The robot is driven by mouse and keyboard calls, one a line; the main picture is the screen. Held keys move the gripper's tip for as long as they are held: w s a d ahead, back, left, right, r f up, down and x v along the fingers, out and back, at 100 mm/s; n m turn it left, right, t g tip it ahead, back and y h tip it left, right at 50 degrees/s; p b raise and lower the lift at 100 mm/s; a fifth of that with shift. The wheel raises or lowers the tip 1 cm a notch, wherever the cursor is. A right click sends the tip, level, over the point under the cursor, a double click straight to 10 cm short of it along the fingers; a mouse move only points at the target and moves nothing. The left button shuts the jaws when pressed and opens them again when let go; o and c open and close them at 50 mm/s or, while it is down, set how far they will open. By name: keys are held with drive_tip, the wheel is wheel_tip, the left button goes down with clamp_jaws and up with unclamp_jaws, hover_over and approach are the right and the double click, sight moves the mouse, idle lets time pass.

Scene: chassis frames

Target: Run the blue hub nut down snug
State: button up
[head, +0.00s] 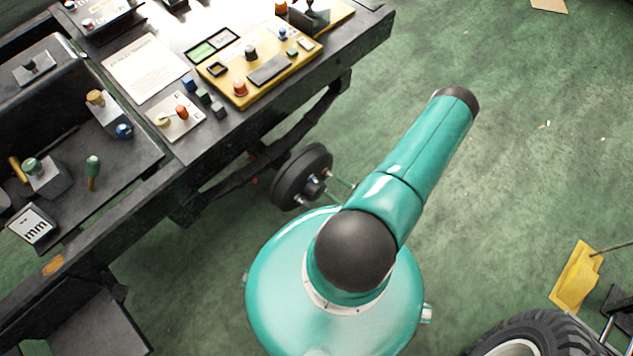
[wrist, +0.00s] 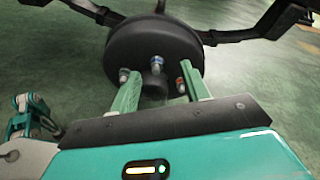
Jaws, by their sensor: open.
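The blue hub nut (wrist: 156,62) sits on the face of the dark round hub (wrist: 128,45), above the hub's dark central boss (wrist: 154,86). My gripper (wrist: 160,72) is open, its two green fingers pointing at the hub. The blue nut shows between and beyond the fingertips; whether they touch it I cannot tell. A reddish nut (wrist: 180,82) is close to the right finger and a pale one (wrist: 124,75) is close to the left finger. In the head view the hub (head: 290,180) is below the bench edge; the blue nut cannot be made out there.
The hub is mounted on a dark frame (wrist: 240,35) under the workbench (head: 215,148). The bench holds a yellow control panel (head: 218,84), a paper sheet (head: 145,65) and small parts. A tyre (head: 500,335) and a yellow object (head: 575,278) are at lower right. The green floor at right is mostly clear.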

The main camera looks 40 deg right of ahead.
sight(314, 180)
wheel_tip(314, 180, down, 4)
drive_tip(key=s+a+m+h, duration=0.2)
drive_tip(key=s, duration=0.1)
drive_tip(key=x, duration=1.4)
drive_tip(key=shift+d+f, duration=0.1)
drive_tip(key=shift+f, duration=0.05)
drive_tip(key=c, duration=1)
